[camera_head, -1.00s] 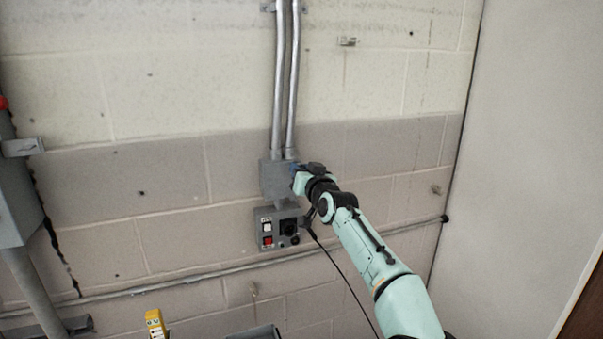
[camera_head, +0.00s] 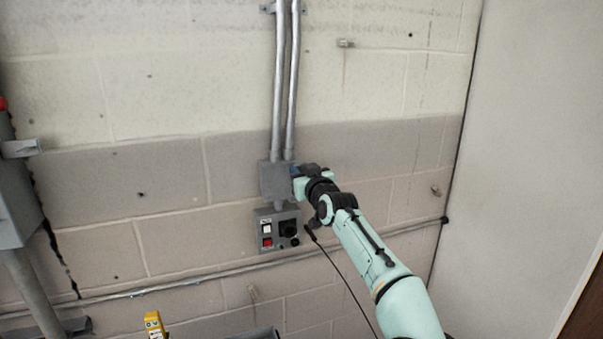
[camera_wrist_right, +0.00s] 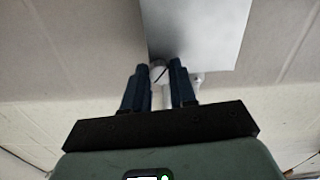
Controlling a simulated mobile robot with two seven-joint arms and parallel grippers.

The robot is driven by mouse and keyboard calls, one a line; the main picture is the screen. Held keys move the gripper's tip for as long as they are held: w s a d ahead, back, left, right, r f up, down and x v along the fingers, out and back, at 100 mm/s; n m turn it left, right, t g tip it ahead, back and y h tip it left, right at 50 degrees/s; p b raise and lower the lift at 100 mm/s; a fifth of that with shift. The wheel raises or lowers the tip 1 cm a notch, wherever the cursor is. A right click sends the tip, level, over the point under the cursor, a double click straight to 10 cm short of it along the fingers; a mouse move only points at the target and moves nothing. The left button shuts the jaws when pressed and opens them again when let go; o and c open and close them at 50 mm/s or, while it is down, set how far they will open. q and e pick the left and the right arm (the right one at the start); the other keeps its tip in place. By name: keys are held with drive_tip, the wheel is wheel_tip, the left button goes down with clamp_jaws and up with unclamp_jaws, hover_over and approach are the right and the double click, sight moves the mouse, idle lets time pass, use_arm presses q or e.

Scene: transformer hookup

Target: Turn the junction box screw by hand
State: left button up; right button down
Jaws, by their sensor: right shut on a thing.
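The grey junction box (camera_head: 273,180) is fixed to the block wall below two metal conduits. My right gripper (camera_head: 294,172) is at the right side of the box in the head view. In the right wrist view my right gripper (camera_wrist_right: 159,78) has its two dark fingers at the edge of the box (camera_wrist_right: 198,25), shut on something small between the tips. My left gripper is not in view.
A control panel (camera_head: 278,229) with a white and a red switch and a black knob hangs just below the box. A black cable (camera_head: 345,280) runs down from beside it. A yellow device (camera_head: 154,324) stands at the bottom.

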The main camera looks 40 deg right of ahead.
drive_tip(key=shift+r, duration=0.1)
drive_tip(key=c, duration=0.9)
unclamp_jaws()
use_arm(q)
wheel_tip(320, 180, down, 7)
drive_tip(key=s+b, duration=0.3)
drive_tip(key=b, duration=0.3)
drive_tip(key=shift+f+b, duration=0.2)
drive_tip(key=shift+b, duration=0.2)
use_arm(e)
drive_tip(key=v, duration=1.3)
drive_tip(key=shift+s, duration=0.15)
